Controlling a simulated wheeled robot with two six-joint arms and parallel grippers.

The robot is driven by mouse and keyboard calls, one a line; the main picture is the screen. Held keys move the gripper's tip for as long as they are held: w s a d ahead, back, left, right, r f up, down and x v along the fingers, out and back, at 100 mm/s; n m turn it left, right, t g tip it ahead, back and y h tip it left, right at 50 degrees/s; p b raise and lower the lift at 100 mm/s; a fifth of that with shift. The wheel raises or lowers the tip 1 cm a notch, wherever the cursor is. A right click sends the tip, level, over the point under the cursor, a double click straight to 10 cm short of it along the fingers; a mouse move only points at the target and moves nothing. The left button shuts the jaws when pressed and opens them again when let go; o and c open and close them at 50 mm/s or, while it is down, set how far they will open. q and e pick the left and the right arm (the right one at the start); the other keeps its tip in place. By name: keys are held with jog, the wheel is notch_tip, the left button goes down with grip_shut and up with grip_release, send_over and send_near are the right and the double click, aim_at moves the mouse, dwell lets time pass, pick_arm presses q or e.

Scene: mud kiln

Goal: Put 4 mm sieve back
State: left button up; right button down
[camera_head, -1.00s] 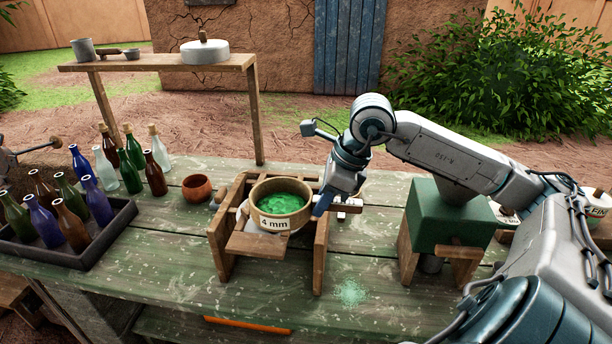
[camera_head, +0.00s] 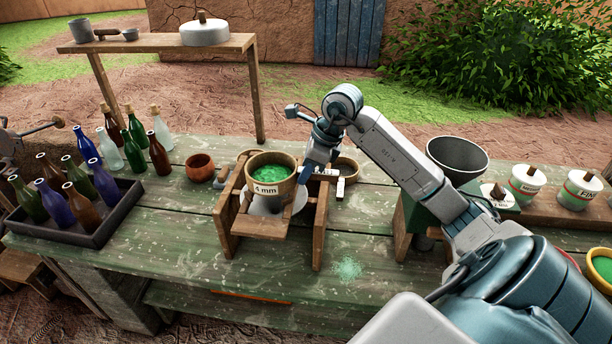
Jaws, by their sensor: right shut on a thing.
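The 4 mm sieve (camera_head: 266,189) is a round, wooden-rimmed sieve with green grains inside. It is raised above the wooden sieving stand (camera_head: 319,222), and a pale round dish (camera_head: 286,214) shows below it. My right gripper (camera_head: 303,178) is shut on the sieve's right side. Another round sieve (camera_head: 347,163) sits behind and right of the gripper, its label too small to read. Part of a further round rim (camera_head: 247,154) shows behind the 4 mm sieve. My left gripper is not in view.
A tray of bottles (camera_head: 110,224) stands on the left, with more bottles behind it. A clay bowl (camera_head: 200,168) sits left of the stand. On the right are a dark funnel (camera_head: 457,157) and labelled jars (camera_head: 525,182). Green grains (camera_head: 347,268) lie on open tabletop in front.

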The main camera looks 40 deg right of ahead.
jog(key=shift+f, duration=0.85)
jog(key=shift+f+b, duration=0.45)
jog(key=shift+b, duration=0.2)
jog(key=c, duration=1.3)
grip_release()
jog(key=shift+r, duration=0.1)
jog(key=shift+o, duration=0.2)
